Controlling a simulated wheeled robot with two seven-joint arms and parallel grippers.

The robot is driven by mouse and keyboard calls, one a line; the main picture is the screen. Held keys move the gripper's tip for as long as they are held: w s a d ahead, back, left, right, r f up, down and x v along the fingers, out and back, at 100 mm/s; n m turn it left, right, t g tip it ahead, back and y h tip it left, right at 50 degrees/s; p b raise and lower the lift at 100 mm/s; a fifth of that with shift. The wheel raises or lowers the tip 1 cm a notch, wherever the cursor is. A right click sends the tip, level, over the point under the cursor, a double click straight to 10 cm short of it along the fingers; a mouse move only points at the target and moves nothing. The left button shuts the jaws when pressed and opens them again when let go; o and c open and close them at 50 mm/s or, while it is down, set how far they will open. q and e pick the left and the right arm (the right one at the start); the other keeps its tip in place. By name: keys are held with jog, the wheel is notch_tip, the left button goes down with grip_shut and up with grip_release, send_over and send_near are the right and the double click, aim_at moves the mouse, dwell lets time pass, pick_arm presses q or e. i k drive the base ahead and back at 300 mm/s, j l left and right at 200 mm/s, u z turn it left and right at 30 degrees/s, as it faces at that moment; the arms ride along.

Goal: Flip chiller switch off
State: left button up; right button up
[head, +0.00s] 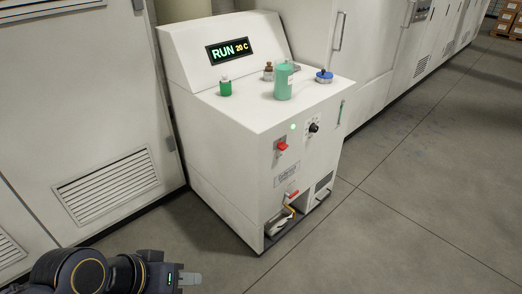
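The chiller (222,150) is a white cabinet standing on the floor in the middle of the head view. Its display (229,51) reads RUN 20 C. A red switch (281,146) sits on the upper left of its front panel, below a lit green lamp (293,126). I cannot tell its exact lever position. A black knob (314,127) is to the right of the switch. My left gripper (191,279) is at the bottom left, low and well apart from the chiller. Only its pale tip shows, so its opening is unclear. My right gripper is out of view.
On the chiller's top stand a green bottle (225,88), a teal canister (284,82), a brown-capped bottle (268,71) and a blue-topped tin (324,76). A red-handled valve (292,193) is in the low front opening. Floor (400,215) is clear at right.

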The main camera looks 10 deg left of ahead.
aim_at(282, 146)
jog(key=i+j+z, duration=0.15)
jog(key=i, duration=0.35)
jog(key=i+j+z, duration=0.2)
jog(key=i, duration=0.3)
jog(key=i+j+z, duration=0.15)
jog(key=i+j, duration=0.25)
jog(key=i, duration=0.05)
